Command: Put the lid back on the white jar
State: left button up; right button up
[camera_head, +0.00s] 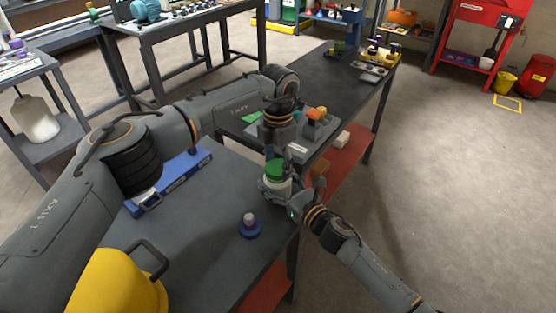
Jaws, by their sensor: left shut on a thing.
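The white jar (276,183) is small in view, at the right edge of the grey table. The green lid (275,167) is right above its mouth; I cannot tell whether it is seated or just over it. My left gripper (277,155) comes down from above and is shut on the green lid, its fingertips hard to make out. My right gripper (274,193) reaches in from the lower right, its dark fingers around the lower part of the jar. Whether they press on the jar is not clear.
A blue round object with a grey knob (250,226) stands on the near table (215,270). A yellow hard-hat-like object (112,285) is at the lower left. A grey tray (318,138) with orange-topped parts is just behind the jar.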

pick_arm(q)
jog(key=m, duration=1.1)
jog(key=shift+m, duration=0.4)
jog(key=m, duration=0.3)
jog(key=shift+m, duration=0.3)
jog(key=m, duration=0.3)
jog(key=shift+m, duration=0.4)
jog(key=m, duration=0.5)
jog(key=shift+s+f, duration=0.1)
jog(key=m, duration=0.8)
jog(key=shift+a, duration=0.1)
